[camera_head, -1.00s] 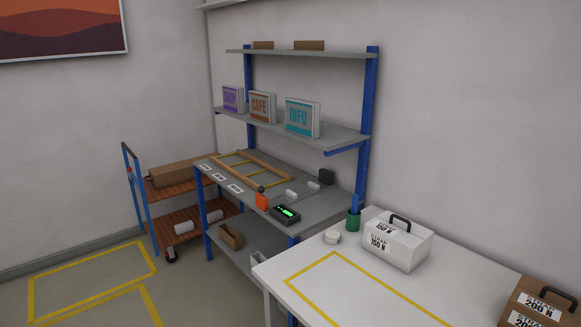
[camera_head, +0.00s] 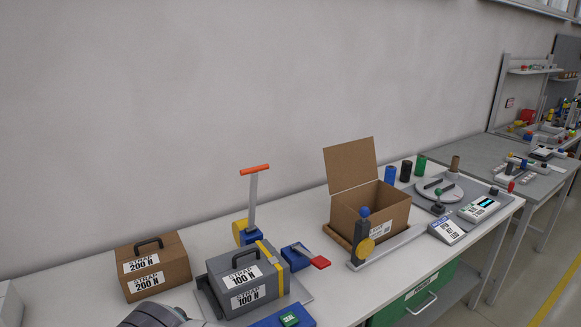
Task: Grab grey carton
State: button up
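The grey carton (camera_head: 238,274) sits on the white table, below the centre of the view. It has a dark handle on top and white labels reading "STRAP 100 N". A yellow strap (camera_head: 270,268) runs over its right end, and it stands in a grey and blue strapping device. A grey rounded part, apparently of my arm, shows at the bottom edge just left of the carton and covers a little of the space before it. My gripper's fingers do not show.
A brown carton (camera_head: 153,267) marked "200 N" stands left of the grey one. An upright lever with an orange grip (camera_head: 254,170) rises behind it. A red-handled blue tool (camera_head: 306,257) is close on its right. An open cardboard box (camera_head: 376,207) stands farther right.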

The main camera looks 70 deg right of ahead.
aim_at(243, 280)
jog(key=z, duration=1.95)
